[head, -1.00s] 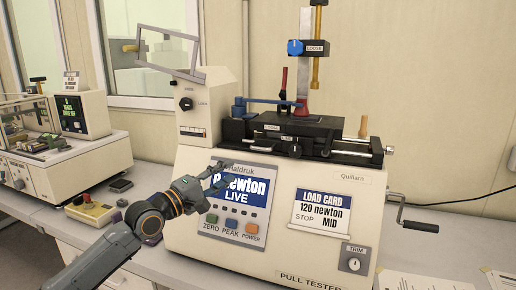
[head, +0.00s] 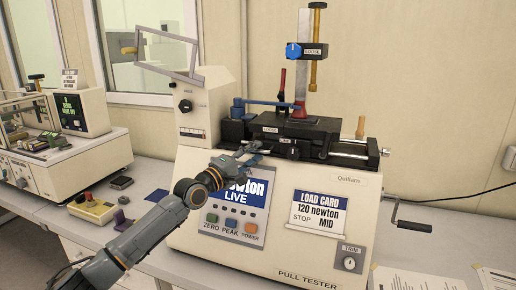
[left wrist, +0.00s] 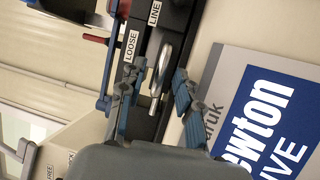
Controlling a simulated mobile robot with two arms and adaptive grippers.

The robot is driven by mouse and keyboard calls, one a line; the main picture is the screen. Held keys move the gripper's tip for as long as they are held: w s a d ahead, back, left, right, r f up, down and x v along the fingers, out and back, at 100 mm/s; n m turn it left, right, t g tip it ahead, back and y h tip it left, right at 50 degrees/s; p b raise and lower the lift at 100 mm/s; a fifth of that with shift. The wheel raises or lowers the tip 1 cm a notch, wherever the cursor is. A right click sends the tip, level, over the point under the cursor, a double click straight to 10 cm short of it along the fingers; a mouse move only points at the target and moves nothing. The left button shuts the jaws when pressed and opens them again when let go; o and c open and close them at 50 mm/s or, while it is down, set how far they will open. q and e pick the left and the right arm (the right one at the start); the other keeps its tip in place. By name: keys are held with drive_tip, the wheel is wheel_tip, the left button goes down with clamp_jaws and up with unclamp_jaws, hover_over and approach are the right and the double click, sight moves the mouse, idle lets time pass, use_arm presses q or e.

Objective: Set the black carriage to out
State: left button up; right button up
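The black carriage (head: 310,130) sits on the rails on top of the white pull tester (head: 190,225). Its front carries small labels; in the left wrist view, they read LOOSE (left wrist: 131,46) and LINE (left wrist: 154,13). A small knob (head: 292,150) is on the carriage front, and it shows as a metal lever-like knob in the left wrist view (left wrist: 160,72). My left gripper (head: 258,150) is open in front of the carriage, left of that knob. In the wrist view its fingers (left wrist: 156,88) straddle the line of the knob; contact cannot be told. My right gripper is not in view.
A hand crank (head: 410,213) sticks out at the tester's right. A clamp column with a blue knob (head: 294,51) rises above the carriage. A blue arm (head: 265,102) and a tilted clear guard (head: 165,55) stand at the left. Papers (head: 425,278) lie at the right.

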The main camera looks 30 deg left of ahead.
use_arm(q)
drive_tip(key=shift+x, duration=1.05)
clamp_jaws()
